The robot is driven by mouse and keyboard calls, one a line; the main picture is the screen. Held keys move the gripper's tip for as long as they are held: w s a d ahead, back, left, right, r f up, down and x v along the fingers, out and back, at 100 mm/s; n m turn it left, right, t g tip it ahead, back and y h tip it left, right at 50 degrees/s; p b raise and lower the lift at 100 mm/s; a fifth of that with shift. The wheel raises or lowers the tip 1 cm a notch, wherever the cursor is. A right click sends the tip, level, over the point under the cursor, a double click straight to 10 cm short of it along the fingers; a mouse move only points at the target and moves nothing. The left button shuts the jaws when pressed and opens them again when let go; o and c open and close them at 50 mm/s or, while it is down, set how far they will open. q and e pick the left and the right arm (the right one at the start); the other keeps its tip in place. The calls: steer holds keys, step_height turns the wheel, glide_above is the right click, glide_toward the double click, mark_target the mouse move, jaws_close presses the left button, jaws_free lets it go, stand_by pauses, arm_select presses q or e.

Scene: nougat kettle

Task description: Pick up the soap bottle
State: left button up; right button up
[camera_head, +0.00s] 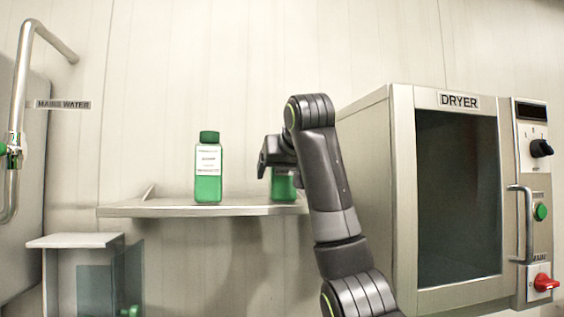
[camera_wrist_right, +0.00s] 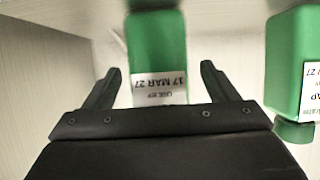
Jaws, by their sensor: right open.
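Two green bottles stand on the wall shelf in the head view. The left one (camera_head: 208,188) is fully visible, with a green cap and white label; its print is too small to read. The other (camera_head: 284,188) is mostly hidden behind my right gripper (camera_head: 272,158). In the right wrist view, which is upside down, a bottle (camera_wrist_right: 158,50) labelled "17 MAR 27" shows between the open fingers of my right gripper (camera_wrist_right: 158,85), not visibly gripped. A second bottle (camera_wrist_right: 288,60), whose cut-off label ends in "AP", stands to the right, outside the fingers. My left gripper is not in view.
The shelf (camera_head: 150,209) has free room left of the bottles. A dryer (camera_head: 402,97) stands close to the right of my right arm. A lower ledge (camera_head: 75,240) and a water pipe (camera_head: 20,90) are at the left.

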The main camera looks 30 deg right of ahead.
steer(key=shift+p+x, duration=0.4)
steer(key=shift+x, duration=0.9)
steer(key=shift+s+r, duration=0.1)
steer(key=shift+s, duration=0.1)
steer(key=c, duration=1.4)
steer(key=shift+r, duration=0.2)
step_height(320, 180, up, 8)
steer(key=shift+f+b, duration=0.2)
steer(key=shift+b, duration=0.2)
steer(key=shift+r, duration=0.85)
